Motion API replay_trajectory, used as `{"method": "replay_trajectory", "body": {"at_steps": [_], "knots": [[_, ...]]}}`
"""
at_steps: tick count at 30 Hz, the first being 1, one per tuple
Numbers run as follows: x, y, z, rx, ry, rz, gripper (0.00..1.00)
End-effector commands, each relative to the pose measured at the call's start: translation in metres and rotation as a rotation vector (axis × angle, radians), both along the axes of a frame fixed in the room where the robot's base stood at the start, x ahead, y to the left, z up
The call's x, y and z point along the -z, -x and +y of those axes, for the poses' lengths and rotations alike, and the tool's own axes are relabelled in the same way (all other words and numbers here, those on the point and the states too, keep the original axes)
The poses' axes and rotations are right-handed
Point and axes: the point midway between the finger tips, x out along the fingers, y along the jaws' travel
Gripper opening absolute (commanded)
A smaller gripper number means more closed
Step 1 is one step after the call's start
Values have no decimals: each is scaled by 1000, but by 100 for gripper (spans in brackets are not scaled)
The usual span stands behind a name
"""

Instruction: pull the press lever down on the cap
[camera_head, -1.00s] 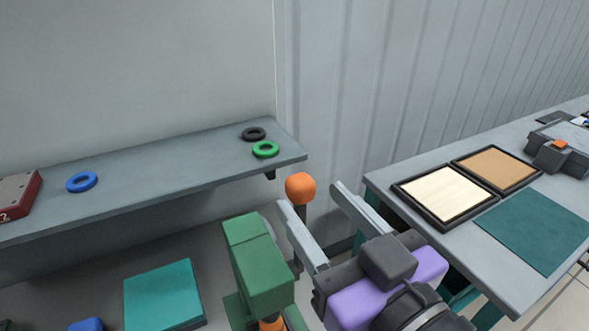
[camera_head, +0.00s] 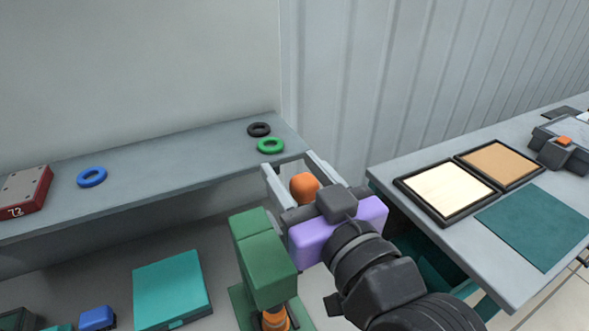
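The green press (camera_head: 262,258) stands on the lower bench at the middle. The orange ball knob of its lever (camera_head: 304,185) is up at shelf height, and the lever's rod is hidden behind my gripper. My gripper (camera_head: 293,162) is open, with one light finger on each side of the knob in this view. I cannot tell whether the fingers touch it. An orange part (camera_head: 274,318), perhaps the cap, shows under the press head, partly hidden by it.
A grey shelf (camera_head: 180,160) behind holds blue, black and green rings and a red block. A teal box (camera_head: 170,288) and a blue block (camera_head: 97,318) lie left of the press. A side table (camera_head: 480,230) with two framed panels stands right.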

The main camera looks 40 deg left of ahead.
Motion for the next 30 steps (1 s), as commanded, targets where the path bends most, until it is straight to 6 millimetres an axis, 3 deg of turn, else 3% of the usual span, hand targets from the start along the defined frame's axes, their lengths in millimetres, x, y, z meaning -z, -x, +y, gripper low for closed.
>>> {"method": "replay_trajectory", "body": {"at_steps": [1,7,30], "knots": [[0,0,0,0,0,0,39],[0,0,0,0,0,0,0],[0,0,-1,1,0,1,0]]}}
